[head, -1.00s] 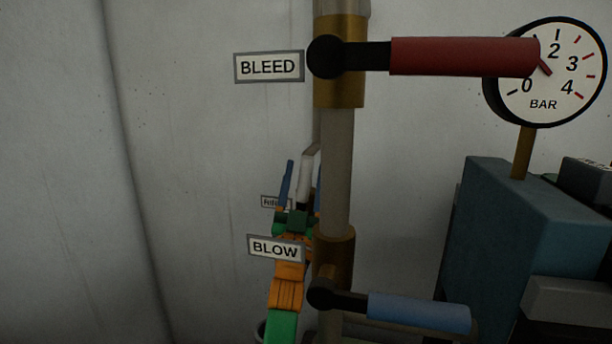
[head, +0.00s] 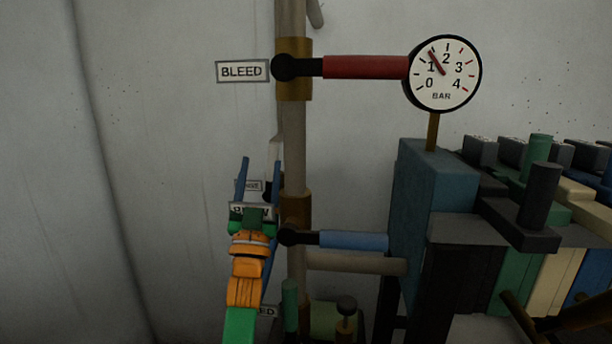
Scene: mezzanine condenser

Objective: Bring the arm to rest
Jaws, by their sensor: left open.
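My left gripper (head: 260,168) is at the lower left of centre in the head view. Its two blue fingers point up and stand apart, with nothing held between them. The orange and green links of my left arm come up from the bottom edge. The gripper covers most of the BLOW label (head: 238,211) and stands just left of the vertical pipe (head: 293,135). Whether it touches the pipe or label I cannot tell. My right gripper is not in view.
A red handle (head: 365,67) by the BLEED label (head: 242,71) and a blue handle (head: 354,240) both point right. The gauge (head: 444,74) reads between 1 and 2. A blue-grey block (head: 437,190) stands right. Bare wall (head: 160,150) lies left.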

